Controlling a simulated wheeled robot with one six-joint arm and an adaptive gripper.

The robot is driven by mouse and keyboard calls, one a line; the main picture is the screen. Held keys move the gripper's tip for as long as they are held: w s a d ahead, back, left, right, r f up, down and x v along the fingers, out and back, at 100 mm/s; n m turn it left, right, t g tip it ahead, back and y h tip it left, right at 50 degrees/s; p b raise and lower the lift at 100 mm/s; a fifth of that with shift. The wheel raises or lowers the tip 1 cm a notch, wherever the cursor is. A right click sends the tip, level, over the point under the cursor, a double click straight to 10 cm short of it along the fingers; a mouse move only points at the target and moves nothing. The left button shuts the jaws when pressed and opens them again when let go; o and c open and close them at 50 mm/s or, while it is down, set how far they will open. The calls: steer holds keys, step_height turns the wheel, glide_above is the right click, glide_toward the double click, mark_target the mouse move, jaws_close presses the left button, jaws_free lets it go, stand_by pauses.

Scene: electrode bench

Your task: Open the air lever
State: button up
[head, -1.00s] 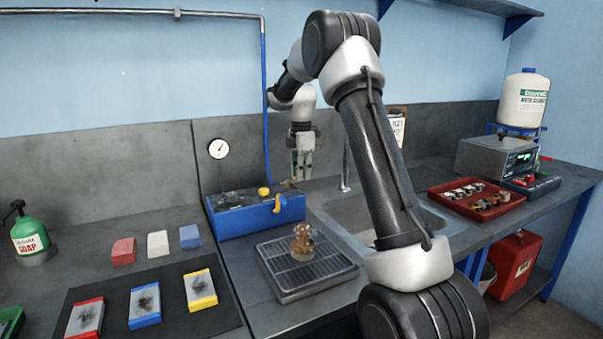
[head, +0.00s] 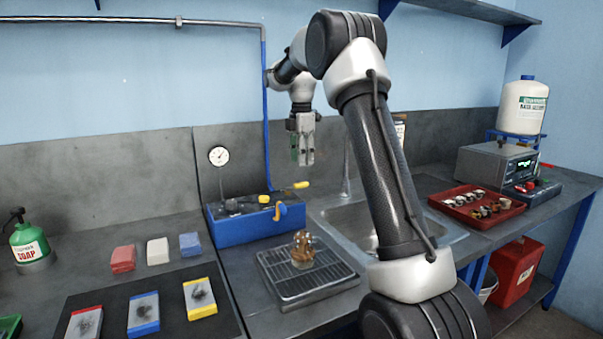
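A blue box (head: 240,221) stands on the bench, with a blue air pipe (head: 267,130) coming down the wall behind it. A yellow lever handle (head: 299,185) sticks out to the right near the pipe's lower end. A small yellow handle (head: 264,199) and an orange-yellow curved piece (head: 280,211) are on the box. No label shows which is the air lever. My gripper (head: 303,160) points down in the air above the yellow lever, apart from it. Its fingers look close together, with nothing seen between them; whether they are fully shut is unclear.
A round gauge (head: 219,156) rises behind the box. A metal grid tray (head: 300,284) with a brownish glass piece (head: 302,249) stands in front. The sink (head: 345,222) lies to the right, partly hidden by my arm. A red tray (head: 476,214) sits further right.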

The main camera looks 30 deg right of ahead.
step_height(320, 180, up, 4)
steer(key=shift+r, duration=0.1)
stand_by(0.5)
step_height(320, 180, down, 5)
steer(key=s+m, duration=0.2)
steer(key=m, duration=0.6)
steer(key=s+a+m+t, duration=0.1)
steer(key=s+a+m, duration=0.1)
steer(key=s, duration=1)
steer(key=s+a+r+m+t, duration=0.1)
steer(key=s+m, duration=0.3)
steer(key=s, duration=0.9)
steer(key=s+a+m+t, duration=0.2)
steer(key=s+a+m, duration=0.1)
steer(key=s, duration=1)
steer(key=shift+s+a+r+m, duration=0.2)
steer(key=shift+a+r+m, duration=0.1)
steer(key=shift+m, duration=0.3)
